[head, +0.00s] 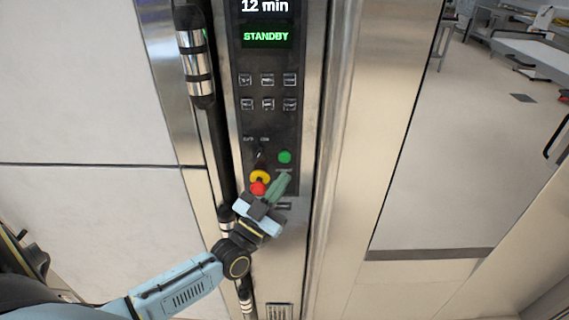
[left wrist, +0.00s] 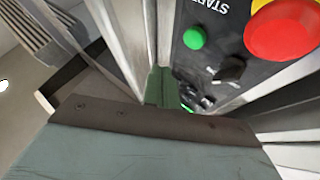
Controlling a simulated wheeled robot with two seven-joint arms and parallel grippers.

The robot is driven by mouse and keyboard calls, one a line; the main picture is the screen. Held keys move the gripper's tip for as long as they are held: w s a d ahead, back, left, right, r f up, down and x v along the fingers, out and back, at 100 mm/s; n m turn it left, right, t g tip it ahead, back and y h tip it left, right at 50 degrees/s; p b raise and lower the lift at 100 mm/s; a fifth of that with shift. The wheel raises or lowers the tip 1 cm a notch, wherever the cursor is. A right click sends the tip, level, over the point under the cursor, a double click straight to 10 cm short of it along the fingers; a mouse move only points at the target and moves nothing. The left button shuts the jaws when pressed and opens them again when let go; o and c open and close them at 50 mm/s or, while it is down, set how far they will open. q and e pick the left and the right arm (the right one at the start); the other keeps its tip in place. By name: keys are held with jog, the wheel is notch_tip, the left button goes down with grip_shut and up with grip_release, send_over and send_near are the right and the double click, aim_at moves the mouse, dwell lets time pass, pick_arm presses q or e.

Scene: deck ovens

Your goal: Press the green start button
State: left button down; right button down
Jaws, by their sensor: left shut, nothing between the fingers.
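The green start button (head: 285,157) sits on the dark control panel (head: 268,122), right of a black rotary switch. It also shows in the left wrist view (left wrist: 194,39), next to the upside-down word START. My left gripper (head: 283,180) is shut and empty, with its green fingertips just below the green button in the head view. In the left wrist view the fingers (left wrist: 160,88) appear below and left of the button; contact cannot be made out. The display (head: 266,36) reads STANDBY under 12 min. My right gripper is not in view.
A red emergency button (head: 257,188) on a yellow base lies left of my fingertips, very close to them. A black rotary switch (left wrist: 230,70) is beside the green button. A vertical door handle (head: 198,70) runs left of the panel. Open floor (head: 470,150) lies at right.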

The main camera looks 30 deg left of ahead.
aim_at(285, 157)
pick_arm(q)
jog(key=shift+w+a+b, duration=0.35)
jog(key=shift+w+a, duration=0.2)
jog(key=shift+w, duration=0.35)
jog(key=shift+w+a+b, duration=0.35)
jog(key=shift+w+a, duration=0.2)
jog(key=shift+w, duration=0.3)
dwell(0.8)
jog(key=shift+w+a, duration=0.25)
jog(key=shift+w, duration=0.1)
jog(key=shift+w+a+b, duration=0.25)
jog(key=shift+w+b, duration=0.1)
dwell(0.7)
jog(key=shift+d, duration=0.1)
jog(key=shift+s+d+p, duration=0.4)
jog(key=shift+s+p, duration=0.2)
jog(key=shift+s, duration=0.15)
